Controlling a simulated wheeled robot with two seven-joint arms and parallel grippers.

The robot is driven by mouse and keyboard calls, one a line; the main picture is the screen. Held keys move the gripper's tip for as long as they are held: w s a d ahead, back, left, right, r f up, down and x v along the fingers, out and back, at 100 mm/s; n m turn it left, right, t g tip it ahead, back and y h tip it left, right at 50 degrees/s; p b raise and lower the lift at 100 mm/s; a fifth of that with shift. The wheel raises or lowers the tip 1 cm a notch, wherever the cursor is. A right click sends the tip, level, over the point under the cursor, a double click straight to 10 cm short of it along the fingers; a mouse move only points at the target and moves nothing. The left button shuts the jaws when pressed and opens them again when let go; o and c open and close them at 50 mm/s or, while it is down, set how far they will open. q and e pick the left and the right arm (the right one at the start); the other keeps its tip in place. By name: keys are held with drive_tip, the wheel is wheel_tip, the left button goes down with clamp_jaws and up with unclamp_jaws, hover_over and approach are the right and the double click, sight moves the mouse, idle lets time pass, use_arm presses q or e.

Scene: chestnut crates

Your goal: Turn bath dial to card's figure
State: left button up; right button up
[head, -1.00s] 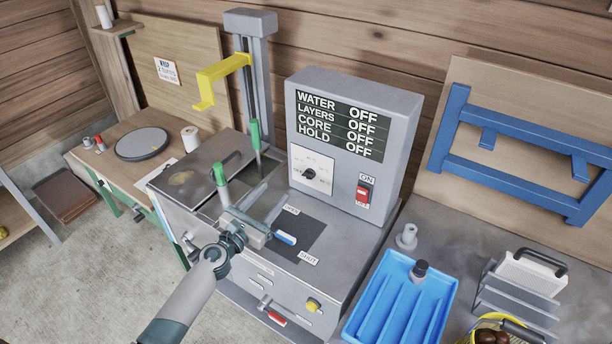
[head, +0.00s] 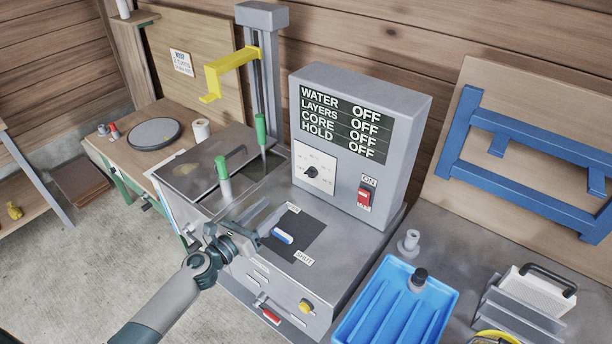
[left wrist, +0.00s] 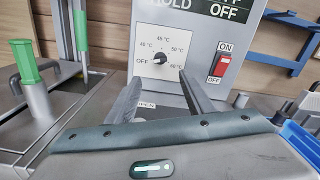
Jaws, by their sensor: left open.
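The bath dial (head: 312,172) is a black knob on a white plate on the grey control box. In the left wrist view the dial (left wrist: 159,58) has marks OFF, 40, 45, 50 and 60 °C, and its pale pointer seems to face OFF. The display (head: 344,123) reads OFF for water, layers, core and hold. A small white card (head: 182,63) is on the back board; its writing is too small to read. My left gripper (head: 272,212) is open and empty, in front of and below the dial, its fingers (left wrist: 160,82) apart from it. My right gripper is out of view.
A red ON switch (head: 364,198) is right of the dial. Green-handled tools (head: 222,178) stand left, by the bath opening. A blue slide handle (head: 283,238) is on the machine top. A blue tray (head: 395,310) lies at right.

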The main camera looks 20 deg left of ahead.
use_arm(q)
drive_tip(key=p, duration=0.2)
approach(308, 175)
drive_tip(key=x, duration=0.8)
drive_tip(key=shift+w+r, duration=0.1)
drive_tip(key=shift+w, duration=0.3)
drive_tip(key=shift+w+d, duration=0.1)
drive_tip(key=shift+w, duration=0.1)
drive_tip(key=shift+c, duration=0.2)
drive_tip(key=c, duration=1)
